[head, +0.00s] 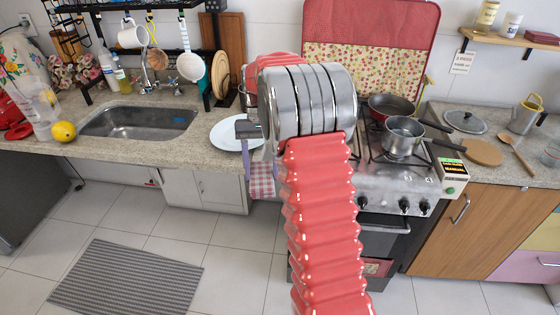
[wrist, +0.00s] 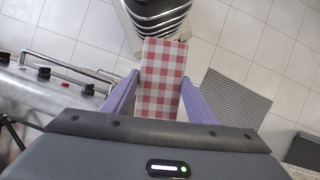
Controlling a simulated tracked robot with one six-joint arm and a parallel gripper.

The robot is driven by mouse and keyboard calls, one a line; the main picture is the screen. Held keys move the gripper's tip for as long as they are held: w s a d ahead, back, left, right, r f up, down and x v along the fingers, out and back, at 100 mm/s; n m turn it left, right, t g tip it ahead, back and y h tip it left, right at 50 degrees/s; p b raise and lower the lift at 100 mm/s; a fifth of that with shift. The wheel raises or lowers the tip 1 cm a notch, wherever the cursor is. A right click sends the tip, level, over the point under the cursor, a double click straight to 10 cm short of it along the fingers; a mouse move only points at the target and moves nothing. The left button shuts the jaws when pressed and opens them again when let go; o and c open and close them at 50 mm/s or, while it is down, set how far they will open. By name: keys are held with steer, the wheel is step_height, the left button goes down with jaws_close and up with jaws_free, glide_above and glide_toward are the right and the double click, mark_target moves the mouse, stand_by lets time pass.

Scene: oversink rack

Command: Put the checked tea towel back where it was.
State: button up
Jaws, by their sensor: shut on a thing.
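The red-and-white checked tea towel (wrist: 163,85) hangs between the two purple fingers of my gripper (wrist: 160,92), which is shut on it. In the head view the towel (head: 262,181) hangs below the grey end of my gripper (head: 248,131), in front of the counter edge and left of the stove. My arm hides part of the gripper and the stove's left side there. The stove's oven handle (head: 384,227) is partly hidden behind my arm; in the wrist view a metal rail (wrist: 70,66) runs along the stove front at left.
A white plate (head: 230,133) lies on the counter beside my gripper. A pot (head: 403,137) and a red pan (head: 388,106) stand on the stove, handles pointing right. The sink (head: 140,122) is at left. A grey mat (head: 128,279) lies on the otherwise clear floor.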

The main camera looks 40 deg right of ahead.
steer(key=w+a+f+n+h, duration=0.1)
steer(key=w+a+f+n, duration=0.1)
steer(key=a, duration=0.7)
steer(key=w+a+f+n+h, duration=0.1)
steer(key=w+a+f+n, duration=0.2)
steer(key=a, duration=0.6)
steer(key=shift+f+n+g, duration=0.4)
steer(key=shift+f+n, duration=0.1)
steer(key=shift+f, duration=0.3)
